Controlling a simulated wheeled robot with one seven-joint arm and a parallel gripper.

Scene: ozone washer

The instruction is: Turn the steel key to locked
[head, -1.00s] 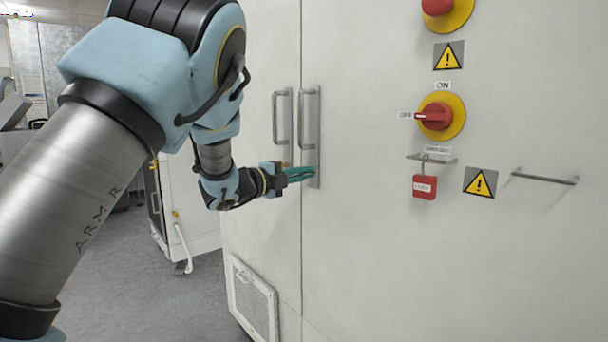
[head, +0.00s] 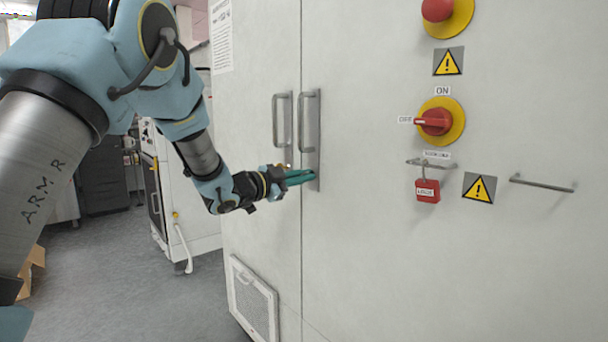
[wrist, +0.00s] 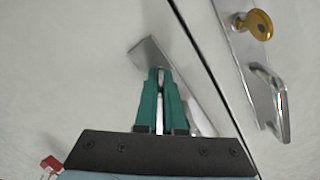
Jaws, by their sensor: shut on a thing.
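My gripper (head: 313,176) is at the lower end of the steel handle plate (head: 313,120) on the right cabinet door. In the wrist view its teal fingers (wrist: 160,74) are close together at the end of that plate (wrist: 147,52), with a thin grey strip between them. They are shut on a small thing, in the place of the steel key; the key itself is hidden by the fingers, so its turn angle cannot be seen. A brass-coloured key (wrist: 259,25) stands in a lock on the other door's plate, to the right in the wrist view.
Two bar handles stand close above my gripper; one also shows in the wrist view (wrist: 270,103). On the right door are a red rotary switch (head: 434,121), a red padlock (head: 427,191) and a horizontal bar (head: 543,183). Open floor (head: 120,270) lies left of the cabinet.

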